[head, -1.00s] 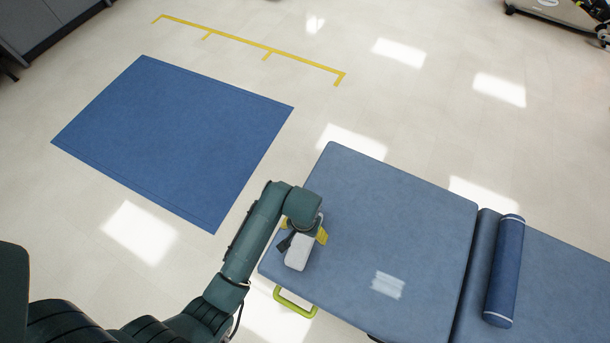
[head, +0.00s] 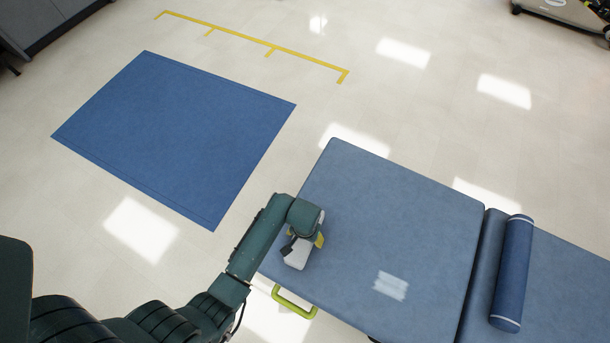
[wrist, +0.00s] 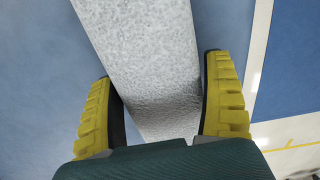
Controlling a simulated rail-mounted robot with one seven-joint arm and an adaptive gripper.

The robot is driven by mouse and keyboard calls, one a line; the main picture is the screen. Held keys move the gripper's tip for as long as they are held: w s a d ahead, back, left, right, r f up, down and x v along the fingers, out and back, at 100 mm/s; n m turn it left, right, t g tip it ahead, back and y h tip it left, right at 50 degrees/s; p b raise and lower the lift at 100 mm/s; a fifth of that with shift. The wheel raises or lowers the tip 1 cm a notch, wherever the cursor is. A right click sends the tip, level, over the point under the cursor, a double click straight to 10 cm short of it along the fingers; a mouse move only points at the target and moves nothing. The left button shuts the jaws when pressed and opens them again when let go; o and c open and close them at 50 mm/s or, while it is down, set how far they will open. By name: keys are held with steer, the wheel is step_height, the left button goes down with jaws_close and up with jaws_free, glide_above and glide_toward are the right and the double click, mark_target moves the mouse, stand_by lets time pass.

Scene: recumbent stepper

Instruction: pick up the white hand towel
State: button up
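The white hand towel (head: 296,259) is a narrow, pale folded or rolled piece lying near the left corner of the blue padded bench top (head: 390,205). In the wrist view the towel (wrist: 145,60) runs from the top of the picture down between my fingers. My gripper (wrist: 163,105) has yellow ribbed fingers, one on each side of the towel. They stand apart, with narrow gaps seeming to show beside it. In the head view my gripper (head: 305,241) is above the towel's upper end and partly hides it.
A dark blue bolster (head: 512,273) lies across the bench on the right. A green handle (head: 293,303) sticks out below the bench's left edge. A blue mat (head: 175,140) and yellow tape (head: 250,45) lie on the open floor. Most of the bench top is clear.

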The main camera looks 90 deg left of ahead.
steer(key=c, duration=0.8)
step_height(320, 180, up, 10)
steer(key=p, duration=0.3)
steer(key=shift+c, duration=0.2)
